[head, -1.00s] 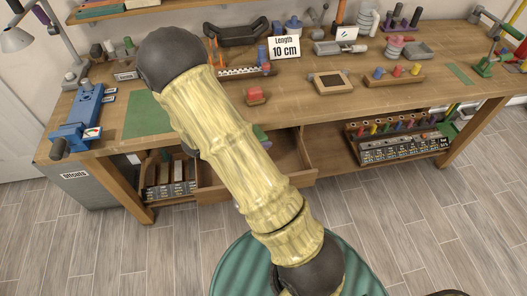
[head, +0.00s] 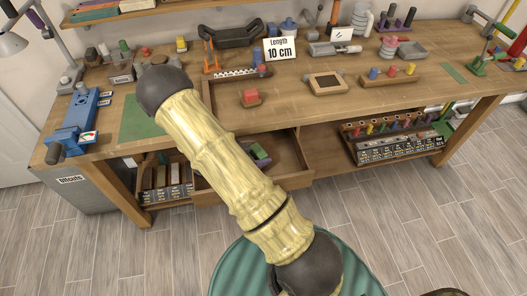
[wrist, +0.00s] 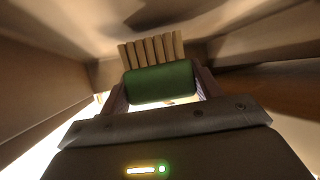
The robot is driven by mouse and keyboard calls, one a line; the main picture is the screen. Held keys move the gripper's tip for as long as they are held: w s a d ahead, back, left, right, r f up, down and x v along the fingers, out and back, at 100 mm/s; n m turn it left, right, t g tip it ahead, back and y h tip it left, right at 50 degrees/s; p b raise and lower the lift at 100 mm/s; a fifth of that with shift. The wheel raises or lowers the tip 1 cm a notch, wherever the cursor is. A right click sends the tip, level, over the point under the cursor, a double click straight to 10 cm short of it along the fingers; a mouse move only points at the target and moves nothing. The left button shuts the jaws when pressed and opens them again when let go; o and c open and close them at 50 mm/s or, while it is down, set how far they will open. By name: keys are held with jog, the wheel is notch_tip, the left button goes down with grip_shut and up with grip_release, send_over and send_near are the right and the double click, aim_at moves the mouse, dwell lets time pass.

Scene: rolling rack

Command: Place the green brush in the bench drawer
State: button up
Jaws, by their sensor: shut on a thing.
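The green brush (wrist: 160,82) is between the two fingers of my gripper (wrist: 161,88) in the wrist view. Its green body lies crosswise and its tan bristles point away from the gripper. The bench drawer (head: 299,182) is pulled open under the bench top. My arm covers its left middle part in the head view. My gripper is hidden behind the arm there. A small green thing shows in the drawer beside my arm; I cannot tell whether it is the held brush. Brown wooden surfaces surround the brush in the wrist view.
The bench top (head: 300,112) overhangs the drawer. It carries a red block (head: 250,96), a "Length 10 cm" sign (head: 280,50) and several tools. A rack of coloured-handled tools (head: 400,140) stands on the shelf right of the drawer. A grey offcuts bin (head: 75,182) stands at left.

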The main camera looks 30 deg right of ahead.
aim_at(264, 153)
jog(key=d, duration=0.3)
jog(key=shift+w+f, duration=0.1)
jog(key=shift+w, duration=0.05)
jog(key=shift+w+a+f+p, duration=0.2)
jog(key=shift+f+p, duration=0.1)
jog(key=shift+f, duration=0.2)
jog(key=shift+s, duration=0.1)
jog(key=shift+f, duration=0.15)
jog(key=o, duration=1)
jog(key=shift+o, duration=0.8)
jog(key=shift+s+d, duration=0.1)
jog(key=shift+s, duration=0.05)
